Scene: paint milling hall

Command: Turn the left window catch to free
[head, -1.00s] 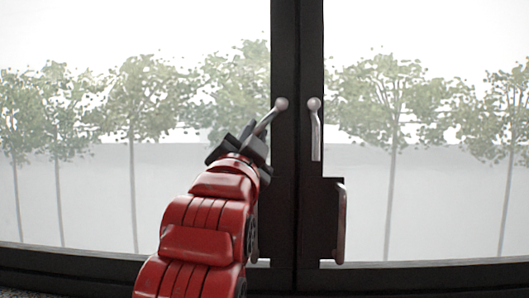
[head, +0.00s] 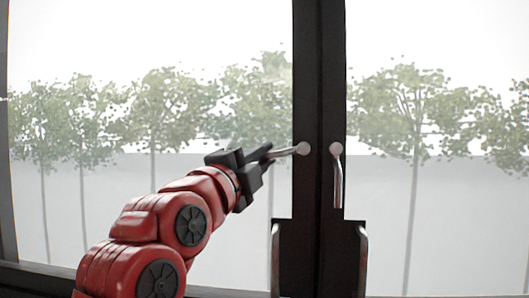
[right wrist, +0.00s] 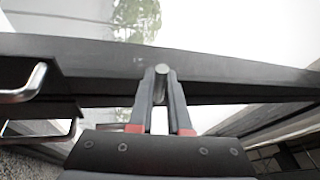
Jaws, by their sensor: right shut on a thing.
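The left window catch (head: 288,151) is a metal lever with a round knob on the dark left window frame. Its lever points left, nearly level, with the free end slightly lower than the knob. My right gripper (head: 269,154) is shut on the lever's free end. In the right wrist view the two fingers of my right gripper (right wrist: 164,102) lie on either side of the catch (right wrist: 161,70), whose round end shows between them. The fingers hide part of the lever. My left gripper is not in view.
The right window catch (head: 337,180) hangs straight down just right of the left one. Pull handles stand below on both frames, the left one (head: 275,260) and the right one (head: 362,260). Glass panes with trees behind lie either side.

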